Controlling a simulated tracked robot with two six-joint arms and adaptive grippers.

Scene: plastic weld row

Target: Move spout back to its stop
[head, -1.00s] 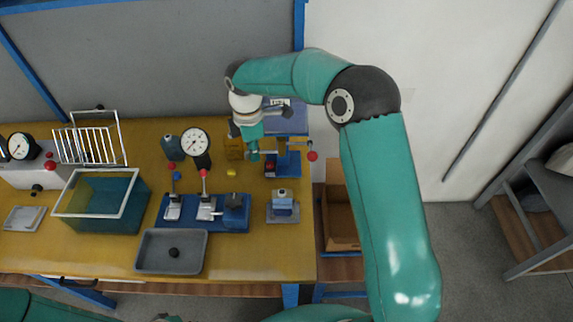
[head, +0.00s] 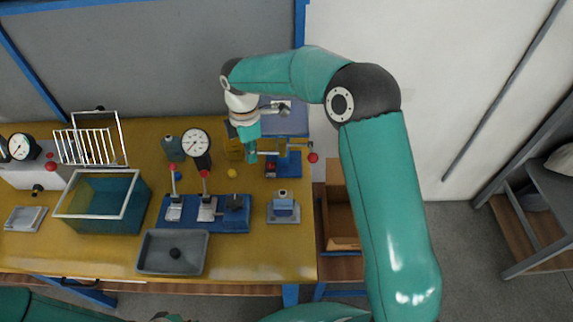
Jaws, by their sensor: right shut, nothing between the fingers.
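My right gripper (head: 252,156) hangs over the back right of the yellow bench, with its fingers shut and empty. Its fingertips are small and partly lost against the things behind them. I cannot tell whether the fingers touch the bar. My left gripper does not show.
A blue base (head: 228,226) with upright levers, a dial gauge (head: 196,142), a grey tray (head: 150,266) and a teal bin (head: 127,222) fill the bench to the left. A cardboard box (head: 341,213) sits beside the bench.

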